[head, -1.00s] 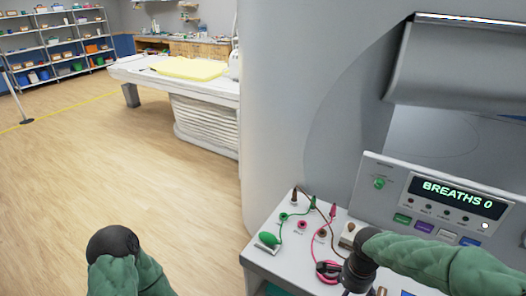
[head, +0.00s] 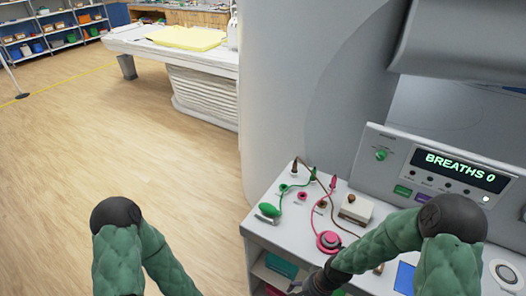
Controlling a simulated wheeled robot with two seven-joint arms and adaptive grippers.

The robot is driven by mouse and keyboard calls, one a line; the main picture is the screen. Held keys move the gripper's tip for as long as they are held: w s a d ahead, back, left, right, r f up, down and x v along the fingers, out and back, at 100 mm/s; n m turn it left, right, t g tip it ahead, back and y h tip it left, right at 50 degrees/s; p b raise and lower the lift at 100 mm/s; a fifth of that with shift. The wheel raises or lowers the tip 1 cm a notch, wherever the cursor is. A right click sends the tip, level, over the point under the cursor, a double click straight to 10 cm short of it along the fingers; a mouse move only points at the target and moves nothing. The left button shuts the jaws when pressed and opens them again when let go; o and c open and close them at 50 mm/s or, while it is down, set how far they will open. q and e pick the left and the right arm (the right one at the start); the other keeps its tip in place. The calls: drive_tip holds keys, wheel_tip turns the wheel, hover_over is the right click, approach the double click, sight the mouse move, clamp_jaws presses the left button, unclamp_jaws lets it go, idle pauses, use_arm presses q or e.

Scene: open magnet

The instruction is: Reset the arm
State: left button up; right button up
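My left arm shows only as a bent green sleeve with a dark elbow at the bottom left. Its gripper is out of the picture. My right arm is bent over the right side of the console (head: 262,232), its forearm slanting down to the left. A dark wrist end (head: 322,281) shows at the bottom edge, in front of the console's front side. The fingers there are cut off or too small to read, so I cannot tell whether they are open or hold anything.
The console carries a green bulb (head: 268,211), a pink round piece (head: 328,241) with leads, a white box (head: 355,209) and a display (head: 459,170) reading "BREATHS 0". The large scanner housing (head: 290,90) stands behind. A patient table (head: 205,95) is at the back; the floor at left is clear.

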drive_tip(key=s+a+f+n, duration=0.3)
drive_tip(key=s+f+n, duration=0.1)
drive_tip(key=s+f, duration=0.3)
wheel_tip(320, 180, down, 2)
drive_tip(key=shift+s+a+f+b, duration=0.15)
drive_tip(key=shift+s+b, duration=0.15)
drive_tip(key=shift+b, duration=0.05)
idle(1.3)
